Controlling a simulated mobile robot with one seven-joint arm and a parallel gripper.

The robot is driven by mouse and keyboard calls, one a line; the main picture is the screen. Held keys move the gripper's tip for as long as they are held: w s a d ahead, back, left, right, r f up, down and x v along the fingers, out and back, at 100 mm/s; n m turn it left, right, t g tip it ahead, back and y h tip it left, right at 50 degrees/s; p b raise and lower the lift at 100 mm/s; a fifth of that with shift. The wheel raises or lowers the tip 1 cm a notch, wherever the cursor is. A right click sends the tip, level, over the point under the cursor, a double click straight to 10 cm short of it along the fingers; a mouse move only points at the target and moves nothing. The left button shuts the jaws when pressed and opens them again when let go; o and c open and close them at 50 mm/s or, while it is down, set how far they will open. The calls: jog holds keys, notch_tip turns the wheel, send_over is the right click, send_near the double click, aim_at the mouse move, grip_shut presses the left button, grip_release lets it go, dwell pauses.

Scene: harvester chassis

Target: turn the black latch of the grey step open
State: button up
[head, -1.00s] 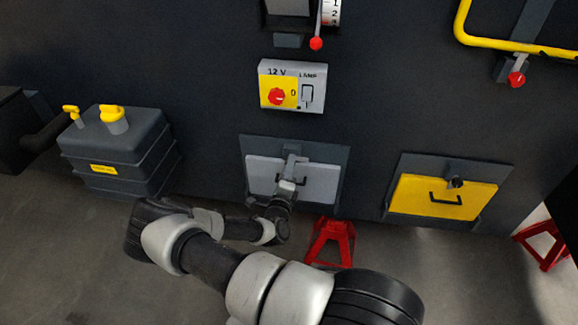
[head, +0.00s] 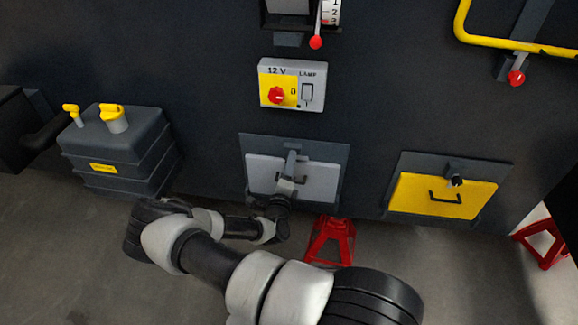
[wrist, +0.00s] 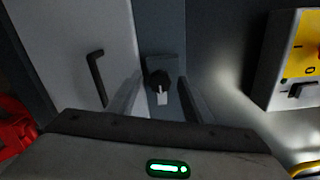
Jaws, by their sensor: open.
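The grey step (head: 325,185) is a light panel with a black handle in a dark frame, low on the chassis wall. It fills the upper left of the wrist view, with its handle (wrist: 96,78). My gripper (wrist: 161,92) is open, with one finger on each side of the latch in the picture. I cannot tell whether the fingers touch it.
A yellow step (head: 443,196) with its own latch is to the right. The 12 V lamp box (head: 291,86) is above the grey step. A red stand (head: 331,242) stands just below it. A dark tank (head: 118,150) with yellow caps is at the left.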

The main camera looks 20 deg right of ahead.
jog(key=v, duration=1.7)
jog(key=shift+a+p, duration=0.2)
jog(key=shift+p, duration=0.15)
jog(key=shift+s, duration=0.15)
jog(key=s+d+r+m+g+h+p, duration=0.15)
jog(key=s+r+m+g, duration=0.35)
jog(key=r+m+g, duration=0.5)
jog(key=s+d+r+m+g+h+p, duration=0.1)
jog(key=s+d+r+m+g+p, duration=0.25)
jog(key=r+m, duration=1.1)
jog(key=s+a+r+m+t+y+p, duration=0.1)
jog(key=s+a+r+m+y, duration=0.1)
jog(key=a+r+m+y, duration=0.2)
jog(key=s+a+r+m+t+y+p, duration=0.1)
jog(key=s+a+r+m+y+p, duration=0.1)
jog(key=r+m, duration=0.7)
jog(key=s+a+r+m+t+y+p, duration=0.1)
jog(key=s+a+r+m+y, duration=0.3)
jog(key=r, duration=0.5)
jog(key=a+m+t+y, duration=0.1)
jog(key=m+y, duration=0.1)
jog(key=m, duration=0.1)
jog(key=shift+a+r+p, duration=0.3)
jog(key=shift+a, duration=0.05)
